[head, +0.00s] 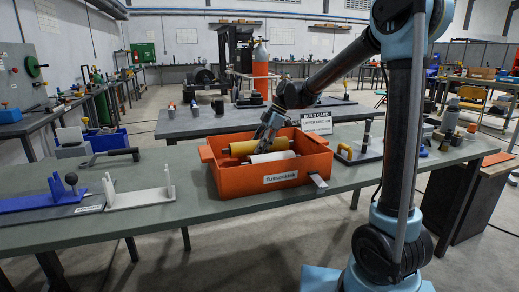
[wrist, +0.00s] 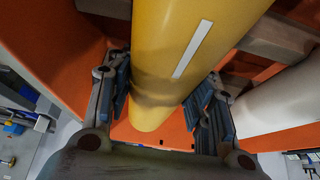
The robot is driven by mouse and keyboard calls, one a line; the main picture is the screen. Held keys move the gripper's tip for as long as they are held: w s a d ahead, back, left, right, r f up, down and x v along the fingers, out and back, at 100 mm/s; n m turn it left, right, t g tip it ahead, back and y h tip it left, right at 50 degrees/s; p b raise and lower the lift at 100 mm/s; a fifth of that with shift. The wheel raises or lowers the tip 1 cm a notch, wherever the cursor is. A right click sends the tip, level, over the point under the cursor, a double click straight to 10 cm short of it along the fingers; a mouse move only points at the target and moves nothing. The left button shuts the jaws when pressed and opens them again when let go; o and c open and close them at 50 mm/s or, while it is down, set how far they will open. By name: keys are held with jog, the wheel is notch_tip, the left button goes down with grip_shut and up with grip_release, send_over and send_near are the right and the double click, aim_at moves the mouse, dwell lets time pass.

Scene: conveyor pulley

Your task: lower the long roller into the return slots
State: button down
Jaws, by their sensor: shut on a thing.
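A yellow roller (head: 243,148) lies in an orange bin (head: 268,179) on the green-topped table. My gripper (head: 264,137) reaches down into the bin and is shut on this roller. In the wrist view, the fingers (wrist: 165,104) sit on either side of the yellow roller (wrist: 185,45), which has a white stripe. A white roller (head: 271,157) lies beside it, apart from the fingers; it also shows in the wrist view (wrist: 275,105). A white stand with uprights (head: 140,197) and a blue stand (head: 43,199) are at the table's left. Which holds the return slots, I cannot tell.
A black-handled tool (head: 112,154) lies behind the stands. A "BUILD CARD" sign (head: 317,121) stands behind the bin. The tabletop between the white stand and bin is clear.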

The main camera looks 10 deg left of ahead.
jog(key=shift+r, duration=5)
jog(key=shift+s, duration=0.1)
